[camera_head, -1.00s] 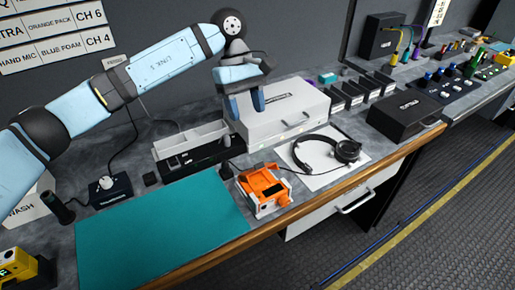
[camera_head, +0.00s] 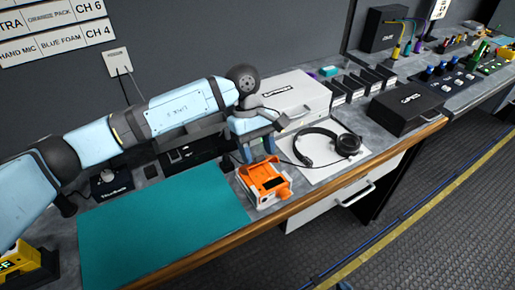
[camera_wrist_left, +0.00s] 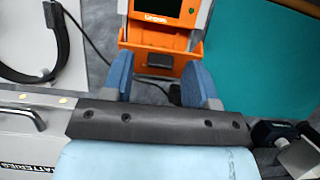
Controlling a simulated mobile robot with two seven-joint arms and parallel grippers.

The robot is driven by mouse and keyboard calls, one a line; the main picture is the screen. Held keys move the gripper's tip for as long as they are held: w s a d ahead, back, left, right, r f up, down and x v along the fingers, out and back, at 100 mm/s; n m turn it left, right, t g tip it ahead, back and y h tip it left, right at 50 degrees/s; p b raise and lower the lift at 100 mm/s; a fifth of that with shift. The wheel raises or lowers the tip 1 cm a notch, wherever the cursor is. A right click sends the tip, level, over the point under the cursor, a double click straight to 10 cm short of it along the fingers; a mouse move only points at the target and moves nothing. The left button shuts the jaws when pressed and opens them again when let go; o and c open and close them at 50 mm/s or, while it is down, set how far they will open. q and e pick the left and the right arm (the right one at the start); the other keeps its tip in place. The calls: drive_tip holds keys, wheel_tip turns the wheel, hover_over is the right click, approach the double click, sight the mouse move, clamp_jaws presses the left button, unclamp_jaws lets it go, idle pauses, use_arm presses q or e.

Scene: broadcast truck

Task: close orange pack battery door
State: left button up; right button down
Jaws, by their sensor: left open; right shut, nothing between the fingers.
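The orange pack (camera_head: 265,183), an orange and white device with a dark screen, lies on the counter beside the teal mat. My left gripper (camera_head: 258,150) is open just behind the pack in the head view. In the wrist view its blue fingers (camera_wrist_left: 157,80) stand either side of that end, with nothing between them. My right gripper is out of view.
A white case (camera_head: 290,97) stands close behind my left gripper. Headphones (camera_head: 328,146) lie on a white sheet to the right of the pack. The teal mat (camera_head: 160,220) is clear. The counter's wooden front edge (camera_head: 225,248) is near the pack.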

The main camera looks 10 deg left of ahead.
sight(265, 166)
use_arm(q)
drive_tip(key=c, duration=0.9)
drive_tip(key=shift+f+b, duration=0.15)
drive_tip(key=shift+b, duration=0.35)
drive_tip(key=shift+c, duration=0.2)
drive_tip(key=t+b, duration=0.1)
drive_tip(key=s+y+b, duration=0.1)
drive_tip(key=shift+d+f+t+b, duration=0.35)
drive_tip(key=shift+f+t+b, duration=0.05)
drive_tip(key=shift+s+d+f+t+y+b, duration=0.25)
drive_tip(key=shift+t+y+b, duration=0.35)
drive_tip(key=shift+b, duration=0.5)
drive_tip(key=t+b, duration=0.1)
drive_tip(key=y+b, duration=0.1)
drive_tip(key=b, duration=0.1)
drive_tip(key=shift+s+d+f+t, duration=0.3)
drive_tip(key=shift+s+f+t, duration=0.1)
drive_tip(key=shift+s+d+f+t+y+b, duration=0.1)
drive_tip(key=shift+s+t+y+b, duration=0.05)
drive_tip(key=shift+t+y+b, duration=0.35)
use_arm(e)
drive_tip(key=shift+w+a+f+t+y, duration=0.25)
drive_tip(key=shift+a+f+t, duration=0.1)
drive_tip(key=shift+f, duration=0.25)
drive_tip(key=shift+w+a+f+t+y, duration=0.1)
drive_tip(key=shift+a+f+t+y, duration=0.2)
drive_tip(key=shift+f, duration=0.3)
drive_tip(key=shift+r, duration=0.2)
